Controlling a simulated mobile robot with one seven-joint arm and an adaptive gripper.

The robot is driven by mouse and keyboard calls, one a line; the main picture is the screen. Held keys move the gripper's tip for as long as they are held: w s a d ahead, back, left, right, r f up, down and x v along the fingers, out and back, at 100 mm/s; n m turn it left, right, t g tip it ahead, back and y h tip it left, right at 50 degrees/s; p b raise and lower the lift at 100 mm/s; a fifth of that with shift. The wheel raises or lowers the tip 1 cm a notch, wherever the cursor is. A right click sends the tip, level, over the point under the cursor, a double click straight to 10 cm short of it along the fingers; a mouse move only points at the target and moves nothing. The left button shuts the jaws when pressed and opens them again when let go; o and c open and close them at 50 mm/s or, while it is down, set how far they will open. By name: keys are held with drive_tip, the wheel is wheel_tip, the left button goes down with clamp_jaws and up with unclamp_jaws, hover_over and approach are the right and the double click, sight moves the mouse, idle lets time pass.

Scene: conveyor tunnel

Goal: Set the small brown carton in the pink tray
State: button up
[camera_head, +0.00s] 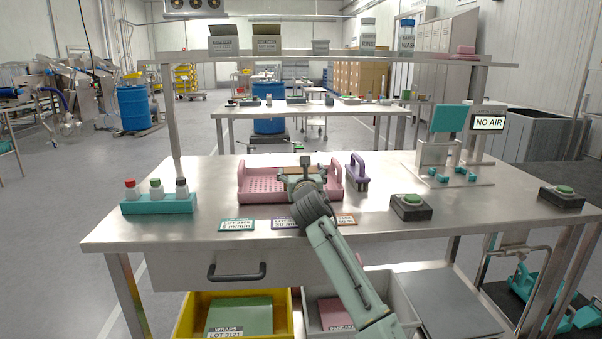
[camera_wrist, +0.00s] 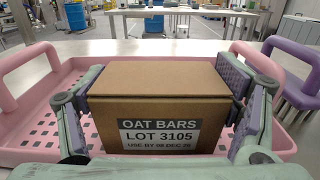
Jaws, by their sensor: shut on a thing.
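The small brown carton (camera_wrist: 150,78), labelled OAT BARS LOT 3105, is upright between the two finger pads of my gripper (camera_wrist: 163,95) in the wrist view. My gripper is shut on its left and right sides. The pink tray (camera_wrist: 25,108), with slotted floor and raised handles, lies around and beneath the carton. In the head view my gripper (camera_head: 303,174) is over the right half of the tray (camera_head: 262,184) and hides most of the carton. Whether the carton's bottom touches the tray floor is hidden.
A purple handled object (camera_head: 356,173) stands close to the tray's right end. A teal rack (camera_head: 158,204) with bottles is at the left, and a green-button box (camera_head: 410,206) is at the right. Flat label cards (camera_head: 237,225) lie in front of the tray. An overhead shelf (camera_head: 190,56) spans the back.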

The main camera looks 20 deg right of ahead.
drive_tip(key=shift+f, duration=0.1)
drive_tip(key=o, duration=1.6)
drive_tip(key=shift+f, duration=0.1)
